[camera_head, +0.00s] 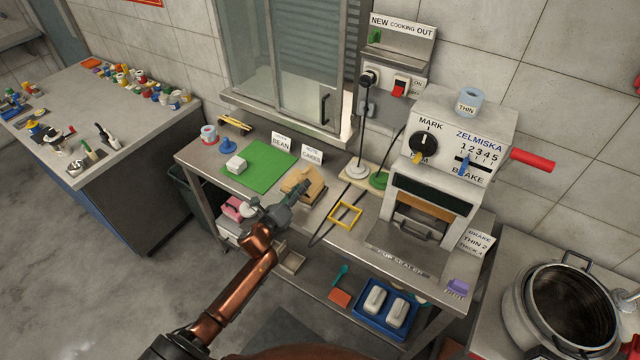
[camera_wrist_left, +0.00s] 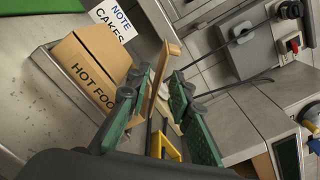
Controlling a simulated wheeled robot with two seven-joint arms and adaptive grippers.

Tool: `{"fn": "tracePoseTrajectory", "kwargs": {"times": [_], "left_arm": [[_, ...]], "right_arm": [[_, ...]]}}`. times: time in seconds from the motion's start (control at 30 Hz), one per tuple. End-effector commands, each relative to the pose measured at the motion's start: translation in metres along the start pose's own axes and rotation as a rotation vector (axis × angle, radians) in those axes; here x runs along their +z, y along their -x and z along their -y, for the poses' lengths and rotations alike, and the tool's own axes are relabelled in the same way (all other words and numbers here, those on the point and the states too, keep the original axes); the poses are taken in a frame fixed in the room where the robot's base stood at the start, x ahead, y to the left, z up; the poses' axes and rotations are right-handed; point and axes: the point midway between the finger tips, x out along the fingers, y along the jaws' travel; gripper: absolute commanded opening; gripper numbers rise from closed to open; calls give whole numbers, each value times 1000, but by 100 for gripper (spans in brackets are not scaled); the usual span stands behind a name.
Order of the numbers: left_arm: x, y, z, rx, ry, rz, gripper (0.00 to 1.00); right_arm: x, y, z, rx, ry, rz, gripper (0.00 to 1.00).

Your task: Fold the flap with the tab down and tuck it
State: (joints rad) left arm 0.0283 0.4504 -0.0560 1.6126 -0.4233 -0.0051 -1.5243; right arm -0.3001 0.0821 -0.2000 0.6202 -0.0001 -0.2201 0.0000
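A brown cardboard box (camera_head: 303,181) sits on the metal table, in front of the note cards. In the left wrist view the box (camera_wrist_left: 92,72) shows lettering that begins "HOT FOO". A narrow tan cardboard flap (camera_wrist_left: 155,92) stands up at the box's right side there; I cannot tell whether it carries the tab. The gripper hides part of the box. My right gripper is not in view.
A yellow frame (camera_head: 345,215) lies right of the box, with a black cable nearby. The sealer machine (camera_head: 440,165) stands further right. A green mat (camera_head: 262,165) with a white block lies left. Note cards (camera_head: 312,153) stand behind the box.

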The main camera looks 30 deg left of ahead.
Motion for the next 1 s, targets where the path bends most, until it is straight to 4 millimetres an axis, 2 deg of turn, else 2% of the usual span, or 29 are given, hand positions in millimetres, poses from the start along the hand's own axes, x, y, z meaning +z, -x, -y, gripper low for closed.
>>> {"fn": "tracePoseTrajectory", "kwargs": {"times": [0.7, 1.0], "left_arm": [[0, 64, 0, 1, 0, 0, 20], [0, 70, 0, 0, 0, 1, 20]], "right_arm": [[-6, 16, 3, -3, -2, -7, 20], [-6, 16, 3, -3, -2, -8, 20]]}}
